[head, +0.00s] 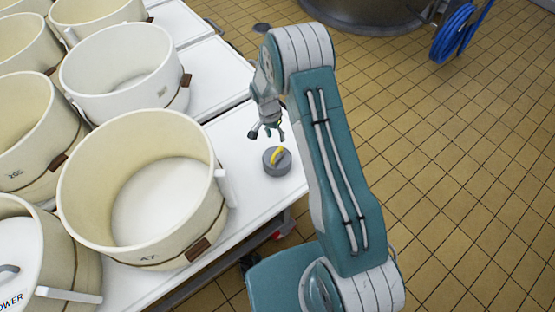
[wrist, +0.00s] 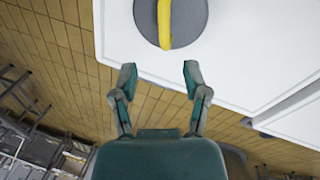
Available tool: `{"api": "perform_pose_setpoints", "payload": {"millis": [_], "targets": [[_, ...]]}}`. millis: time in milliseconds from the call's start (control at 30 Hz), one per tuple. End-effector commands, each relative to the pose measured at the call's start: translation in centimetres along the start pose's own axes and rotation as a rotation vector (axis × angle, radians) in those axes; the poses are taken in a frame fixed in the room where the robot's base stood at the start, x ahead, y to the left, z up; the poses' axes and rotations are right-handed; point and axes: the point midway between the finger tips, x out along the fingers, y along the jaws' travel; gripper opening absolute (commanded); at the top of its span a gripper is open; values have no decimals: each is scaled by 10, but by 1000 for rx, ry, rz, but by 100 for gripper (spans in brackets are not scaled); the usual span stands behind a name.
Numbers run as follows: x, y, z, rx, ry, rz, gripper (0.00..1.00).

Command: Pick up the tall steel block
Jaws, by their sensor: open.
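A squat round grey block (head: 278,164) with a yellow handle (head: 277,154) on top stands on the white table, near its right edge. No other steel block shows. In the wrist view the grey block (wrist: 192,22) and its yellow handle (wrist: 165,25) are at the top, cut off by the frame edge. My gripper (head: 268,133) is above and slightly behind the block, apart from it. In the wrist view my gripper (wrist: 159,70) is open, with nothing between its fingers and the handle beyond the fingertips.
Several large cream tubs crowd the white table (head: 222,135) on the left; the nearest tub (head: 145,235) stands close to the block. The table's right edge is just beyond the block, with tiled floor (head: 460,170) below. A blue hose (head: 455,35) hangs at the back right.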

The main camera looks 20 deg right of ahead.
Motion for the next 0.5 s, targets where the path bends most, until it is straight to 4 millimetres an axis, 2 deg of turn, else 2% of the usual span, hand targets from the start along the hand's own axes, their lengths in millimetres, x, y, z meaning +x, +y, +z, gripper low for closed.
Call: {"api": "perform_pose_setpoints", "payload": {"millis": [100,367,500], "targets": [[22,0,1,0,-3,3,60],[45,-1,2,0,-3,2,60],[67,-5,5,-2,-3,2,60]]}}
